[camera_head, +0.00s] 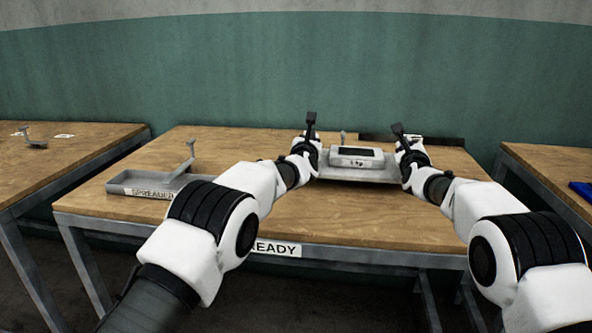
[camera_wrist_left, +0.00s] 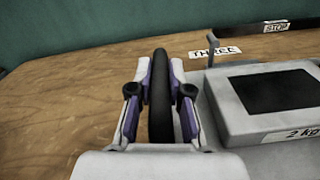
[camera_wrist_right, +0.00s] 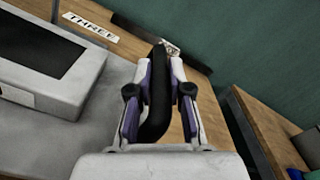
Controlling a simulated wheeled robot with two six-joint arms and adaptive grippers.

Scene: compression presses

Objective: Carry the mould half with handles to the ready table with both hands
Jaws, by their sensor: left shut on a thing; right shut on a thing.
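The mould half (camera_head: 358,173) is a light grey plate with a raised block, a dark recess and a "2 kg" mark; its block also shows in the left wrist view (camera_wrist_left: 238,118) and the right wrist view (camera_wrist_right: 75,88). Black upright handles stand at its two sides. My left gripper (camera_head: 309,137) is shut on the left handle (camera_wrist_left: 160,95). My right gripper (camera_head: 405,143) is shut on the right handle (camera_wrist_right: 157,95). The plate looks level, over the back middle of the ready table (camera_head: 330,218). I cannot tell whether its underside touches the wood.
A dark stop bar (camera_head: 440,141) lies along the table's back edge, near a "THREE" label (camera_wrist_left: 215,52). A grey tray (camera_head: 120,180) marked for the spreader holds a tool (camera_head: 190,152) at left. Side tables stand left (camera_head: 60,160) and right (camera_head: 545,165). The table's front middle is clear.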

